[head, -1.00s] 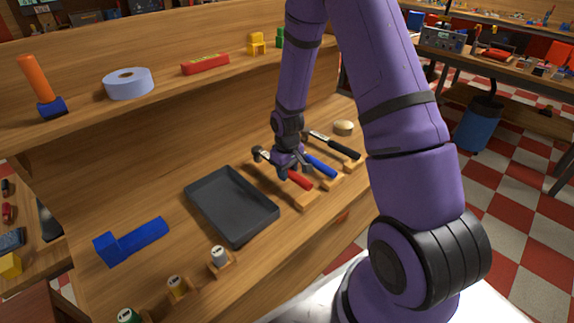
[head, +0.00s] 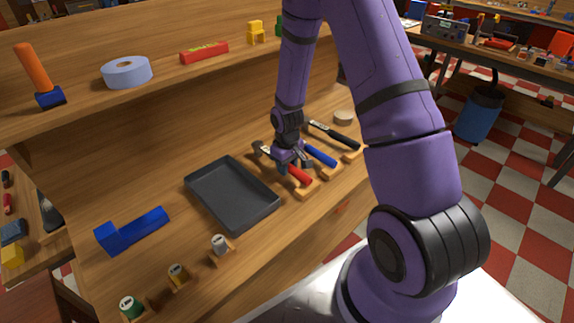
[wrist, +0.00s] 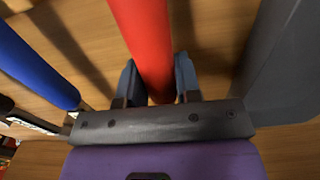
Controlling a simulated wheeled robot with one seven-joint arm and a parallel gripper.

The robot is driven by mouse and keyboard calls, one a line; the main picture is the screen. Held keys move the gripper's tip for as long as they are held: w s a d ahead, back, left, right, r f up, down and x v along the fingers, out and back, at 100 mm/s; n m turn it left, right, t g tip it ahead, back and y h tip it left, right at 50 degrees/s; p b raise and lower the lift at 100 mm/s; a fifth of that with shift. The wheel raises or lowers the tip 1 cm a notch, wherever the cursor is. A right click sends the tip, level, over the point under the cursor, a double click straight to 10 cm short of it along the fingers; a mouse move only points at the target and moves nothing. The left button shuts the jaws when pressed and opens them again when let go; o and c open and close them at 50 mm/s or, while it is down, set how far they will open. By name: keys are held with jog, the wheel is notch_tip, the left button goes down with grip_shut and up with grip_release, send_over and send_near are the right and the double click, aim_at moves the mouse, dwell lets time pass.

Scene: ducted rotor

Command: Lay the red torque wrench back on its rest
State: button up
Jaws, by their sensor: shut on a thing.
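The red torque wrench (head: 300,176) has a red handle and a dark metal head. Its handle end is over or on the wooden rest (head: 304,191) nearest the tray; I cannot tell whether it touches. My gripper (head: 286,163) is shut on the wrench near where handle meets shaft. In the wrist view the red handle (wrist: 146,40) runs between my gripper's two fingers (wrist: 158,85).
A blue-handled wrench (head: 321,156) and a black-handled one (head: 340,139) lie on rests to the right. A dark tray (head: 218,211) is to the left, close by. A shelf (head: 176,77) with several items runs above the back.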

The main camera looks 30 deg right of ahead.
jog(key=shift+f, duration=0.15)
jog(key=o, duration=1.1)
notch_tip(320, 180, up, 11)
jog(key=shift+f, duration=0.1)
